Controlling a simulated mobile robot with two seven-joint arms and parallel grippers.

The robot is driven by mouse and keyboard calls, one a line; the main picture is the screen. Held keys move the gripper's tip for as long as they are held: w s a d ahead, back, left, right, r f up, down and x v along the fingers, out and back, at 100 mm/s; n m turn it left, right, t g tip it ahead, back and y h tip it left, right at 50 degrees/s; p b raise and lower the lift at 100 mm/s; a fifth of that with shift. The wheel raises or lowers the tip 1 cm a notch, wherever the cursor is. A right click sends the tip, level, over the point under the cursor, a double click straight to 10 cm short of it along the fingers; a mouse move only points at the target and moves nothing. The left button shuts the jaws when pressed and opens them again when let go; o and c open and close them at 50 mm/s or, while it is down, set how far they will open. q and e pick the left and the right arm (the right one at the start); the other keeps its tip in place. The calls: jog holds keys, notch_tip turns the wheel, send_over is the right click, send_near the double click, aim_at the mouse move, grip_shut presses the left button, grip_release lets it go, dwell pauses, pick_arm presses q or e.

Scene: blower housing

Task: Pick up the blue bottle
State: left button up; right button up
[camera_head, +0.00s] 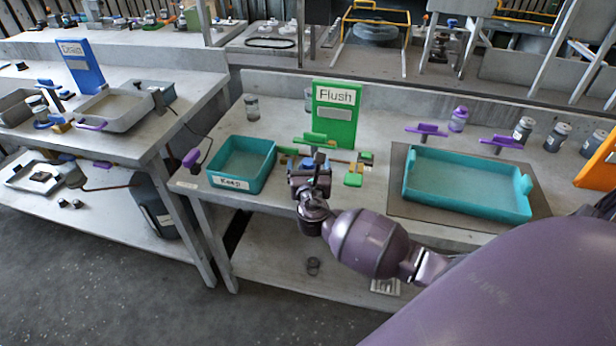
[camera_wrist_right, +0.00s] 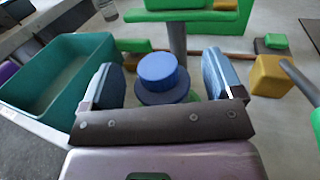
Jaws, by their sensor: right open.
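In the right wrist view, a round blue top on a darker blue collar (camera_wrist_right: 158,72) appears to be the blue bottle, seen nearly from above. It lies between the two spread fingers of my right gripper (camera_wrist_right: 163,84), with gaps at both sides. Its lower body is hidden. In the head view my right gripper (camera_head: 308,170) is over the front of the middle table, right of the teal "Keep" tray, and largely hides the bottle. My left gripper is not in view.
The teal tray (camera_head: 242,188) stands close left of my right gripper. A green "Flush" sign (camera_head: 337,132) and green and yellow blocks (camera_head: 353,179) are close behind and right. A larger teal tray (camera_head: 465,187) stands further right. Several small bottles line the back.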

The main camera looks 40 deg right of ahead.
jog(key=shift+w+d, duration=0.1)
jog(key=shift+w, duration=0.1)
jog(key=shift+c, duration=0.5)
jog(key=c, duration=1)
jog(key=shift+r, duration=0.1)
